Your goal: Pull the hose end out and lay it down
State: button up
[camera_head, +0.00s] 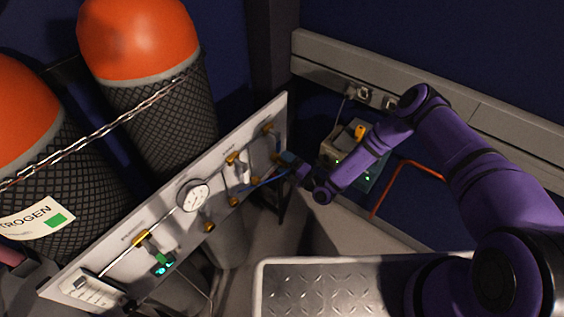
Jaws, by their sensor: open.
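A thin blue hose (262,183) runs along the right part of the grey panel (108,248). Its left end is near a brass fitting (234,202), and its right end runs toward my gripper.
Two orange-topped gas cylinders (140,38) stand behind the panel with a chain (120,122) across them. A round gauge (193,196) sits mid-panel. A device with green lights (335,150) and an orange pipe (392,182) are behind my arm. A metal-plate tray (330,262) is in front.

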jog(key=v, duration=0.8)
jog(key=shift+s+d, duration=0.15)
jog(key=shift+f, duration=0.1)
jog(key=s+d+r+n+g+h, duration=0.1)
jog(key=s+d+r+n+g, duration=0.15)
jog(key=r+n+g, duration=1)
jog(key=s+d+r+n+g+h, duration=0.1)
jog(key=d+r+n+g+h, duration=0.2)
jog(key=r+n, duration=1.8)
jog(key=s+d+r+n+t+h, duration=0.3)
jog(key=s+d+r, duration=0.2)
jog(key=s+r, duration=0.3)
jog(key=s+d+r+n+t+h, duration=0.3)
jog(key=s+d+r, duration=0.3)
jog(key=s+r, duration=0.3)
jog(key=s+d+r+n+t+h, duration=0.3)
jog(key=s+r, duration=0.5)
jog(key=r, duration=0.4)
jog(key=d+n+h, duration=0.1)
jog(key=d+h, duration=0.1)
jog(key=shift+s+d+r, duration=0.2)
jog(key=shift+s+d, duration=0.1)
jog(key=shift+d, duration=0.1)
